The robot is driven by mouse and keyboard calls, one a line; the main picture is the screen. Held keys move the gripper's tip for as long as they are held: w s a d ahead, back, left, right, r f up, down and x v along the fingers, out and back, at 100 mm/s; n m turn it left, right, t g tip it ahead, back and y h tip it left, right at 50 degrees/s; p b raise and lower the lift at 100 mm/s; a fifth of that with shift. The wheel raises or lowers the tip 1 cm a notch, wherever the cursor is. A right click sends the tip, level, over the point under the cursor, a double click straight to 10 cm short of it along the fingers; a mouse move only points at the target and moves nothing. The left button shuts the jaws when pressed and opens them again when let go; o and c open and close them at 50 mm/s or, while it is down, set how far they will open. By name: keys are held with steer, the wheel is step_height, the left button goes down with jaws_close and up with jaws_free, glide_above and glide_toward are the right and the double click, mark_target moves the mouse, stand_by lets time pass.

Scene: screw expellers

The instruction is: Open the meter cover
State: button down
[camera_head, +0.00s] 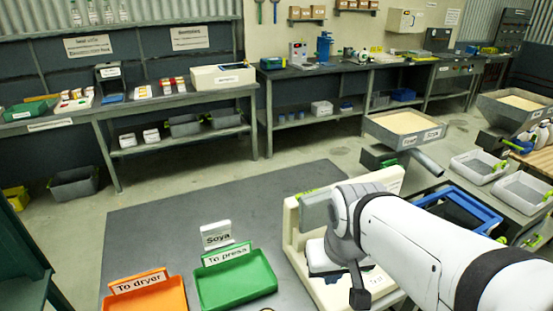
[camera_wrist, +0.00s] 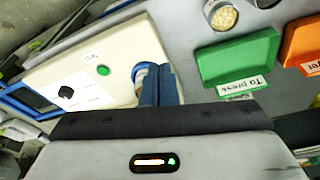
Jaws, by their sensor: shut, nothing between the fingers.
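The meter is a cream, box-like device (camera_head: 291,232) on the grey table, partly hidden by my arm in the head view. In the wrist view its cream top (camera_wrist: 122,57) shows a green button (camera_wrist: 103,70), a black knob (camera_wrist: 66,92) and a white label. A round part with a blue rim (camera_wrist: 139,71) sits at its end near the trays, partly behind my fingers. My gripper (camera_wrist: 158,72) is shut and empty, with its blue-grey fingers over or beside that round part. Contact is unclear. I cannot make out the cover or its position for certain.
A green "To press" tray (camera_head: 235,284) and an orange "To dryer" tray (camera_head: 150,296) lie left of the meter. A "Soya" sign (camera_head: 216,234) stands behind the green tray. Bare table (camera_head: 185,220) extends behind the trays.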

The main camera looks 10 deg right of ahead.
steer(key=w+r+p, duration=0.3)
steer(key=w+p, duration=0.1)
steer(key=w, duration=0.3)
steer(key=w+a+r+n+g+p, duration=0.1)
steer(key=w+r+p, duration=0.3)
steer(key=w, duration=0.3)
steer(key=w+r+n+p, duration=0.1)
steer(key=w+r+p, duration=0.3)
steer(key=w, duration=0.3)
steer(key=shift+a+r+p, duration=0.1)
steer(key=shift+a+p, duration=0.05)
steer(key=shift+p, duration=0.65)
steer(key=w+f+n+g+p, duration=0.1)
steer(key=w+p, duration=0.4)
steer(key=w, duration=0.3)
step_height(320, 180, down, 11)
steer(key=w+a+b, duration=0.1)
steer(key=w+b, duration=0.1)
steer(key=b, duration=0.5)
steer(key=s, duration=0.1)
steer(key=s+r+p, duration=0.1)
steer(key=s, duration=0.2)
steer(key=shift+s+d+r, duration=0.15)
steer(key=shift+d+r, duration=0.25)
steer(key=shift+f, duration=0.15)
